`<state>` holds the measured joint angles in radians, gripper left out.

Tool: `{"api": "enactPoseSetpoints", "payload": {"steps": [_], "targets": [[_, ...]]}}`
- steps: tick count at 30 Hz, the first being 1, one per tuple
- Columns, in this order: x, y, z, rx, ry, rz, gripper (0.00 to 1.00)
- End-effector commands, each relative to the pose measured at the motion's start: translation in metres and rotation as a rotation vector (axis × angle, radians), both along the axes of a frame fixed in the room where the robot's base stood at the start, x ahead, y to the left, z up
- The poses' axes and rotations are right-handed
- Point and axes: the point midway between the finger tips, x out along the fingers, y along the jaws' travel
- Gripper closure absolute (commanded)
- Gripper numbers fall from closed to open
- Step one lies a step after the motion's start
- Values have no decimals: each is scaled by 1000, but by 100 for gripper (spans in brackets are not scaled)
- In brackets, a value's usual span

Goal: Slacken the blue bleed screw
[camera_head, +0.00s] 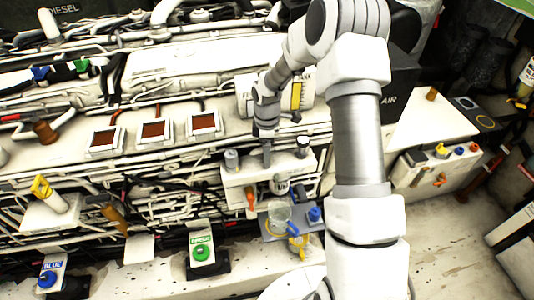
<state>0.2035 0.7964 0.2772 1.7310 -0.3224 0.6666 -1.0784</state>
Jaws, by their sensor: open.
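Several blue parts show, and I cannot tell for sure which one is the bleed screw. A small blue knob (314,214) stands on a grey tray (271,231) below my gripper, to the right of a clear jar (279,216). Another blue knob (47,279) sits under a card at the lower left. A blue valve handle (40,73) is at the upper left. My gripper (267,160) points down just above a white block (245,178), between a grey cap (231,158) and a dark-topped fitting (302,145). Its fingers are small here, and I see nothing held.
Dense white pipes and an engine body (175,68) fill the back. A green knob (201,253) under a card stands at the front. A white box (432,170) with coloured knobs is at the right. An orange handle (250,198) hangs from the block.

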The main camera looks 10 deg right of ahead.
Motion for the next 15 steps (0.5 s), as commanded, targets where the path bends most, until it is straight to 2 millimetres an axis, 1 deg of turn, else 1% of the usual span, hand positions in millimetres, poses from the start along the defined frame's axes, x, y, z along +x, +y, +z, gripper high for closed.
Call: {"api": "enactPoseSetpoints", "payload": {"steps": [1, 15], "targets": [[6, -1, 9, 0, -17, -1, 3], [8, 0, 49, 0, -24, 0, 3]]}}
